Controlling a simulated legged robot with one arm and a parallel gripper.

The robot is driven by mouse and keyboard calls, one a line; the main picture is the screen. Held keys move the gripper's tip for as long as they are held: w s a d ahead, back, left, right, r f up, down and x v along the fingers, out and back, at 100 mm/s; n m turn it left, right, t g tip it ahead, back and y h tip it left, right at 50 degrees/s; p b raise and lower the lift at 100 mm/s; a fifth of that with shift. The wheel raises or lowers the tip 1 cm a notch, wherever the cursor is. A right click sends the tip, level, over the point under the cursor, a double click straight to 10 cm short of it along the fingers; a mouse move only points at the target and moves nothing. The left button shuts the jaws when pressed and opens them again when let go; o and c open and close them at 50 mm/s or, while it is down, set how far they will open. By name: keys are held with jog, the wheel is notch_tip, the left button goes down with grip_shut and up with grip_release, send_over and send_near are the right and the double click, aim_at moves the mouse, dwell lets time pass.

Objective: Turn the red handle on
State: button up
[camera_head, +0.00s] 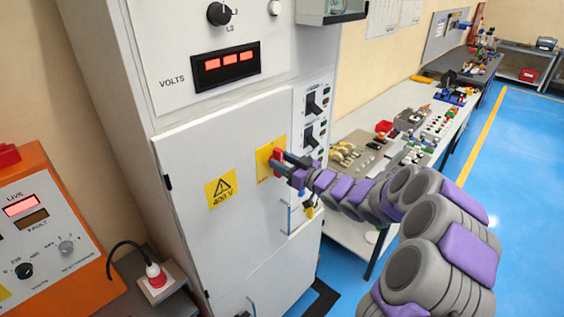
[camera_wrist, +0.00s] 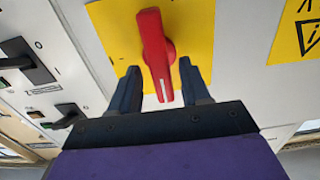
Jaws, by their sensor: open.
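The red handle (camera_wrist: 155,50) is a rotary switch on a yellow plate (camera_wrist: 200,30) in the wrist view. Its white-marked end points down in that view, toward my gripper. My gripper (camera_wrist: 160,80) is open, with one dark finger on each side of the handle's marked end. I cannot tell whether either finger touches it. In the head view the red handle (camera_head: 278,155) sits on the yellow plate (camera_head: 263,163) on the grey cabinet door, partly hidden by my gripper (camera_head: 281,162).
The grey cabinet (camera_head: 215,240) has black switches (camera_head: 313,104) right of the door and a 400 V warning label (camera_head: 221,188). An orange box (camera_head: 40,240) stands at left. A workbench (camera_head: 345,225) with parts runs along the right wall. Blue floor (camera_head: 520,190) is open at right.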

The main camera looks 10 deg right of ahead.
jog(key=shift+w+d, duration=0.1)
jog(key=shift+a, duration=0.35)
jog(key=c, duration=0.3)
jog(key=shift+d, duration=0.1)
grip_shut()
